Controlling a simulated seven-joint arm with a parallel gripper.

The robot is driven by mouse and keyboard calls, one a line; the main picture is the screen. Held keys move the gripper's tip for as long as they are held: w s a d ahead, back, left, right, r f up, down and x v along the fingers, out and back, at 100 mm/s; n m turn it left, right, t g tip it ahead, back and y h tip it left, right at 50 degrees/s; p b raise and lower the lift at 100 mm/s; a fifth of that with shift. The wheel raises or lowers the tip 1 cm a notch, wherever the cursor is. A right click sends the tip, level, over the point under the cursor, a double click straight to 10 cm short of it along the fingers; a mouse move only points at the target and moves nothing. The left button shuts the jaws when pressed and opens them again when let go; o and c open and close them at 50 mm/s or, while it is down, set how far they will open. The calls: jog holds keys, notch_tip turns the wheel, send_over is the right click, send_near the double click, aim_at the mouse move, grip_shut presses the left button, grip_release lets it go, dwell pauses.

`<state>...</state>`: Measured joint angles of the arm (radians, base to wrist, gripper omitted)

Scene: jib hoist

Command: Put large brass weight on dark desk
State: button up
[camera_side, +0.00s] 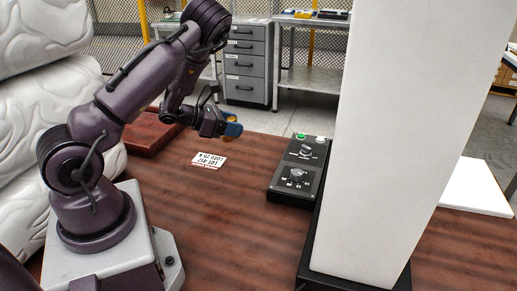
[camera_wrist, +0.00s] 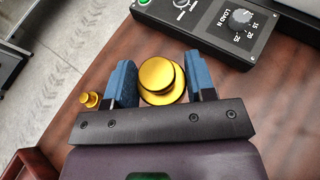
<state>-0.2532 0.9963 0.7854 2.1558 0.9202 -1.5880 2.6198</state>
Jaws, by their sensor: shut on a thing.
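My gripper (camera_wrist: 160,85) has blue fingers shut on the large brass weight (camera_wrist: 158,78), a round gold piece with a smaller knob on top. In the side view my gripper (camera_side: 231,128) is near the far edge of the dark desk (camera_side: 220,235), with only a sliver of gold showing at its fingers. I cannot tell whether the weight touches the desk. The reddish-brown desk top also shows in the wrist view (camera_wrist: 285,120). A small brass weight (camera_wrist: 89,100) stands just left of the left finger; I cannot make it out in the side view.
A black control box (camera_side: 298,170) with dials sits right of my gripper, beside a thick white column (camera_side: 400,130). A white label card (camera_side: 209,160) lies on the desk. A reddish wooden tray (camera_side: 150,130) is behind my arm. The desk's front middle is clear.

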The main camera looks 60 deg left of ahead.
jog(key=shift+w+r+h, duration=0.2)
jog(key=shift+w+h, duration=0.1)
jog(key=w+a+f, duration=0.4)
jog(key=w+a, duration=0.1)
jog(key=w, duration=0.2)
send_over(258, 148)
notch_tip(258, 148, down, 6)
jog(key=shift+d+r, duration=0.1)
jog(key=shift+r, duration=0.1)
jog(key=shift+f, duration=1.55)
jog(key=shift+f, duration=0.15)
jog(key=o, duration=1.3)
